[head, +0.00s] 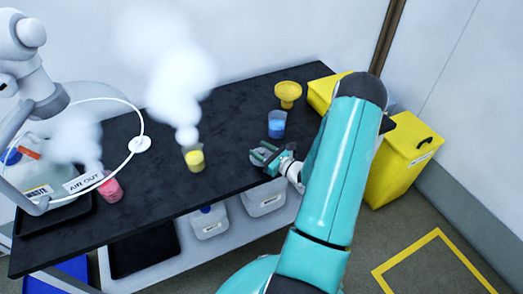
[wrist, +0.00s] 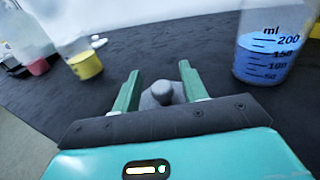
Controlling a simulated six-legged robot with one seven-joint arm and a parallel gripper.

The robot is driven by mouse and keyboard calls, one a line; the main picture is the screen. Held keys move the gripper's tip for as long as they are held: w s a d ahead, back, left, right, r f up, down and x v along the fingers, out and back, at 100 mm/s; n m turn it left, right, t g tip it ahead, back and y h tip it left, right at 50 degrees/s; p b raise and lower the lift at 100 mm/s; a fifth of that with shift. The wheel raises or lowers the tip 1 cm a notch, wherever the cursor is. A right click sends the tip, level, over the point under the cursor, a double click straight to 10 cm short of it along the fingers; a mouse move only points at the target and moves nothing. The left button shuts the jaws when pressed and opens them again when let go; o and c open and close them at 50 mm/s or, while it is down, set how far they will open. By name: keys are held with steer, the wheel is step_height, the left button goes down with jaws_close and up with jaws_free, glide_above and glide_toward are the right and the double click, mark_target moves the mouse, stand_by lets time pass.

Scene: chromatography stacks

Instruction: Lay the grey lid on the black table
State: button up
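The grey lid (wrist: 162,96), with a round knob, sits between the two green fingers of my gripper (wrist: 159,90) in the wrist view. It fills the gap, and both fingers appear to touch its sides. In the head view my gripper (head: 266,154) is low over the front right part of the black table (head: 235,108), near the front edge. The lid is small and partly hidden by the fingers there. I cannot tell whether its underside touches the tabletop.
A beaker of blue liquid (head: 277,127) stands just behind my gripper, with a yellow funnel (head: 288,92) further back. A steaming yellow beaker (head: 194,160) and a pink one (head: 110,187) stand left. A white arm (head: 35,85) is at far left. Bare tabletop lies between yellow beaker and gripper.

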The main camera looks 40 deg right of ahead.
steer(key=shift+f, duration=0.1)
steer(key=shift+r, duration=0.5)
steer(key=s+d, duration=0.1)
steer(key=s, duration=1.1)
steer(key=w+a+r+n+g+y, duration=0.2)
steer(key=a+r+n+g+y, duration=0.3)
steer(key=a+r+n, duration=0.55)
steer(key=w+a+r+n+g+y, duration=0.2)
steer(key=a+r+n+g+y, duration=0.4)
steer(key=a, duration=0.7)
steer(key=s+a+r+n+h, duration=0.4)
steer(key=r+n+h, duration=0.2)
steer(key=n, duration=0.3)
steer(key=s+a+r+n+h, duration=0.4)
steer(key=r+n+h, duration=0.2)
steer(key=r+n, duration=0.2)
steer(key=shift+s+a+n+g+h, duration=0.3)
steer(key=shift+s+n+g+h, duration=0.1)
steer(key=shift+n, duration=0.25)
